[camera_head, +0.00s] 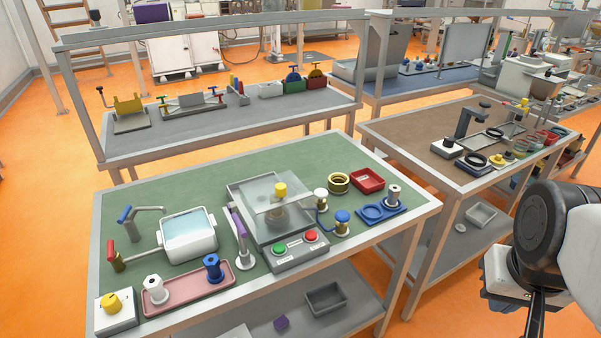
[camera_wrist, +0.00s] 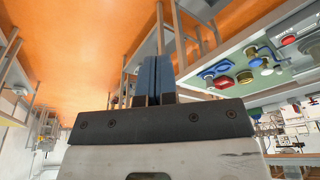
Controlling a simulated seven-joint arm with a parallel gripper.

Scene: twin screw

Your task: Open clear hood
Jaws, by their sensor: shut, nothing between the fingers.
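The clear hood (camera_head: 302,194) sits over a grey tray-like base (camera_head: 236,196) near the middle of the green-topped table. A yellow knob (camera_head: 280,189) shows at the hood, and dim parts show through the clear panels. I cannot tell exactly how the hood joins the base. In front of it is a grey box with a green button (camera_head: 279,249) and a red button (camera_head: 311,236). My gripper (camera_head: 535,325) is at the lower right, well away from the hood and partly cut off by the frame. In the wrist view its blue-grey fingers (camera_wrist: 155,80) are together and empty.
A purple-handled lever (camera_head: 240,228) stands just left of the base. White and blue valves (camera_head: 342,218), a brass ring (camera_head: 339,182) and a red tray (camera_head: 367,180) are on its right. A sink (camera_head: 188,238) and pink tray (camera_head: 185,292) are further left. Open floor separates my gripper from the table.

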